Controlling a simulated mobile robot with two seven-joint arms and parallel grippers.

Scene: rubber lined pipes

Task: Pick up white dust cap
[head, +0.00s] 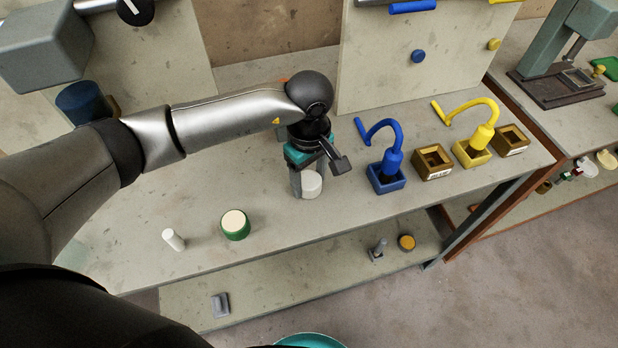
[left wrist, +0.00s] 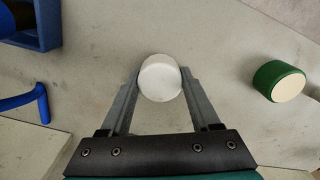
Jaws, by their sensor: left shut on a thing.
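The white dust cap (head: 312,184) is a short white cylinder near the middle of the bench in the head view. It also shows in the left wrist view (left wrist: 160,78), between the two fingertips. My left gripper (head: 305,186) points down and is shut on the cap, with a finger on each side. In the left wrist view the fingers (left wrist: 160,85) touch its sides. I cannot tell whether the cap still rests on the bench. My right gripper is not in view.
A green cylinder with a cream top (head: 235,225) and a small white cylinder (head: 173,240) stand to the left on the bench (head: 270,240). A blue holder (head: 386,178), a yellow holder (head: 471,152) and brown boxes (head: 433,162) stand to the right. An upright panel (head: 390,80) is behind.

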